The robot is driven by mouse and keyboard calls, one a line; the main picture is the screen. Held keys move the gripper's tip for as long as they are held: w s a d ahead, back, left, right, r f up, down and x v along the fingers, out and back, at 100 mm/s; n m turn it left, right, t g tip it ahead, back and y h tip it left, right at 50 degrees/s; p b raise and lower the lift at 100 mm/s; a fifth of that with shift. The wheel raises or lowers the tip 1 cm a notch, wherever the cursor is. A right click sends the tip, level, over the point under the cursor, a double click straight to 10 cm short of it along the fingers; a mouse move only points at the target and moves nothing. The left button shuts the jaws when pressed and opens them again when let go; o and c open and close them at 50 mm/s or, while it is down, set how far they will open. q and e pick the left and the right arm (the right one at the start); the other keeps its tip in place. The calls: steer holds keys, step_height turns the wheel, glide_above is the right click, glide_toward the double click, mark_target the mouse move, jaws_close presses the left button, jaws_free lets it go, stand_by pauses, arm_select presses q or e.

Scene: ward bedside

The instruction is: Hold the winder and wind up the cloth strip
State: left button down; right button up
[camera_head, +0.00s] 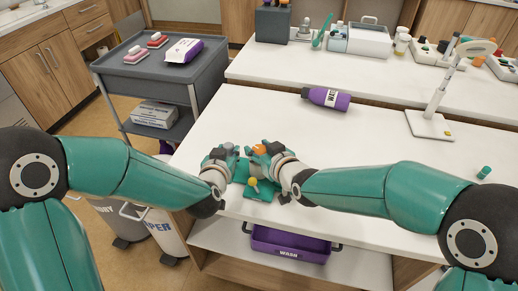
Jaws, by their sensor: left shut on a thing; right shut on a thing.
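The winder (263,190) is a small teal device near the front edge of the white table, with a yellow knob (253,182) on its near side. An orange piece (259,150) shows at its far side. My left gripper (233,151) is shut at the winder's left side. My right gripper (262,153) is shut at its far right, close to the orange piece. The fingers and hands cover much of the winder, so the exact parts they grip are hard to see. I cannot make out the cloth strip clearly.
A purple bottle (328,98) lies behind the grippers. A white lamp (432,122) and a small teal cap (484,172) are to the right. A purple wash tub (290,243) sits on the shelf below. A grey cart (160,72) stands at left. The table's middle right is clear.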

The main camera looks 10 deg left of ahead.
steer(key=shift+a+r+m+t, duration=0.1)
steer(key=shift+m+t, duration=0.2)
steer(key=shift+m+t+h, duration=0.4)
steer(key=shift+m+h, duration=0.3)
steer(key=shift+h, duration=0.2)
steer(key=shift+m+t+h, duration=0.9)
steer(key=shift+m+h, duration=1)
steer(key=shift+h, duration=0.2)
steer(key=o, duration=1.2)
steer(key=shift+c, duration=0.2)
steer(key=v, duration=1.2)
